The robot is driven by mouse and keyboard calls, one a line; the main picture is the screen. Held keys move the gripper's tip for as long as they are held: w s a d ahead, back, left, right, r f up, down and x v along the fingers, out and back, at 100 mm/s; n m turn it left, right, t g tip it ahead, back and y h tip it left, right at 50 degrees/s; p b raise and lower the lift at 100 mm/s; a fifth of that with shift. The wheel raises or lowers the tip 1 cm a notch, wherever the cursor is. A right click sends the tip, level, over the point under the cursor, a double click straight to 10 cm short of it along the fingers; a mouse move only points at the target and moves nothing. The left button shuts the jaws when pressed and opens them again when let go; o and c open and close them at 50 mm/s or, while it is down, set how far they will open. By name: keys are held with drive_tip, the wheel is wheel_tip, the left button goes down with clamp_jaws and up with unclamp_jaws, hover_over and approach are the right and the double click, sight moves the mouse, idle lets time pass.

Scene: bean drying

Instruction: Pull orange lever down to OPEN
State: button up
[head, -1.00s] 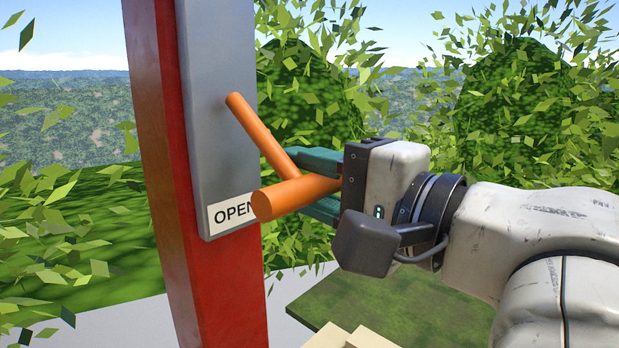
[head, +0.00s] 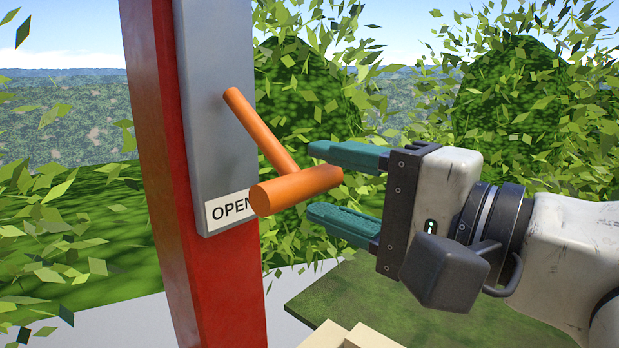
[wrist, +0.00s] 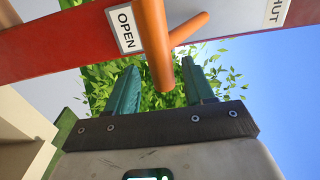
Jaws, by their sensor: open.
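The orange lever (head: 265,132) is fixed to a grey panel (head: 214,110) on a red post and slants down to the right. Its thick cross handle (head: 297,188) lies beside the OPEN label (head: 229,211), near the panel's bottom. My gripper (head: 322,186) is open, with teal fingers apart above and below the handle's right end. The handle's end is at the mouth of the fingers, and I see no grip on it. In the wrist view, the handle (wrist: 153,45) also shows between the two fingertips, beside the OPEN label (wrist: 125,27). A second label, partly cut off, ends in "HUT" (wrist: 276,12).
The red post (head: 205,280) stands left of my arm. A flat green surface (head: 350,300) and a pale wooden box edge (head: 350,338) lie below my gripper. Leafy bushes (head: 310,90) stand behind. The air right of the handle holds my arm.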

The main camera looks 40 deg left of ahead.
drive_tip(key=d, duration=0.6)
drive_tip(key=shift+s+d+f, duration=0.15)
drive_tip(key=shift+s+d, duration=0.1)
drive_tip(key=shift+d, duration=0.15)
drive_tip(key=w+d+f+m+t+h+p, duration=0.1)
drive_tip(key=w+d+f+t+h, duration=0.15)
drive_tip(key=w+d+f, duration=0.4)
drive_tip(key=w+d+f+m+t+h+p, duration=0.1)
drive_tip(key=w+d+f+m+t+h, duration=0.2)
drive_tip(key=f, duration=0.6)
drive_tip(key=s+d+f+n+t+h, duration=0.15)
drive_tip(key=d+f, duration=0.25)
drive_tip(key=f, duration=0.4)
drive_tip(key=d+f+m+h, duration=0.1)
drive_tip(key=d+f+h, duration=0.25)
drive_tip(key=f, duration=0.35)
drive_tip(key=s+d+f+n+g+h+p, duration=0.2)
drive_tip(key=s+d+f+h, duration=0.1)
drive_tip(key=s+d+f, duration=0.65)
drive_tip(key=s+d+f+n+g+h, duration=0.1)
drive_tip(key=s+d+f+g+h, duration=0.1)
drive_tip(key=s+d+f, duration=0.4)
drive_tip(key=s+d+f+n+g+h+p, duration=0.1)
drive_tip(key=s+d+f+g+h, duration=0.2)
drive_tip(key=s, duration=0.8)
wheel_tip(320, 180, down, 3)
drive_tip(key=d, duration=0.2)
drive_tip(key=shift+d, duration=0.35)
